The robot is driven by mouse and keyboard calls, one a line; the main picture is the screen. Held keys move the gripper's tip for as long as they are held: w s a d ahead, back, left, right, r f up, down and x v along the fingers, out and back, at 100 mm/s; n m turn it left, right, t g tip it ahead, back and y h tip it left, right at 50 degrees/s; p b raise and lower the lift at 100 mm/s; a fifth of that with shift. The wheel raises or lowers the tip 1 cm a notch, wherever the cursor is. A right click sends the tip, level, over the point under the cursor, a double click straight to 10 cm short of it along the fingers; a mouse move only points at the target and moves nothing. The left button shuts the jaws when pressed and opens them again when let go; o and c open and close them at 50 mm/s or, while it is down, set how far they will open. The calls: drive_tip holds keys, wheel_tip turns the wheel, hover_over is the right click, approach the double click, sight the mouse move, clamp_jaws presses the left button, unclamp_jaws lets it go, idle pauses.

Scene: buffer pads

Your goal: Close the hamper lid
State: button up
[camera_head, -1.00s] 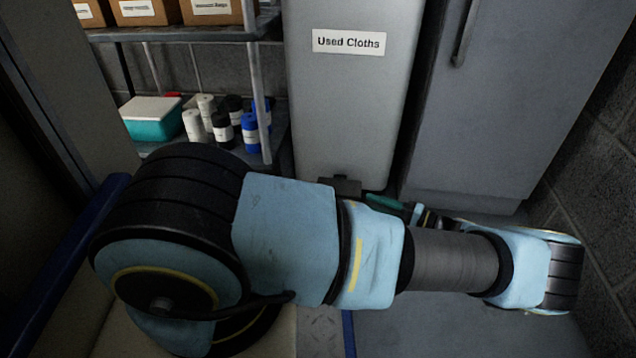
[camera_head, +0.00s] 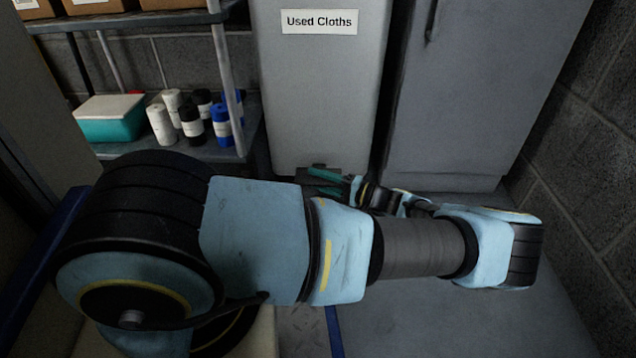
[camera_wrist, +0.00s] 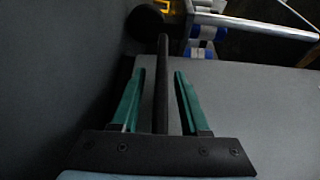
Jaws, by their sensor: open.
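The hamper (camera_head: 318,90) is a tall grey bin labelled "Used Cloths" in the head view. Its top and lid are out of frame. A dark pedal-like block (camera_head: 308,176) sits at its foot, partly hidden by my gripper and arm. My gripper (camera_head: 322,181), with teal fingers, is low in front of the hamper's base, pointing left by the block; I cannot tell if they touch. In the wrist view my gripper (camera_wrist: 160,74) has its two fingers apart. A thin dark bar (camera_wrist: 161,60) shows between them; I cannot tell what it belongs to.
A shelf (camera_head: 190,148) to the left holds a teal box (camera_head: 110,125) and several rolls (camera_head: 192,122). A tall grey cabinet (camera_head: 465,95) stands right of the hamper, beside a block wall (camera_head: 580,150). Grey floor (camera_head: 430,320) shows in front.

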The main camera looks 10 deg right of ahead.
clamp_jaws()
idle(0.4)
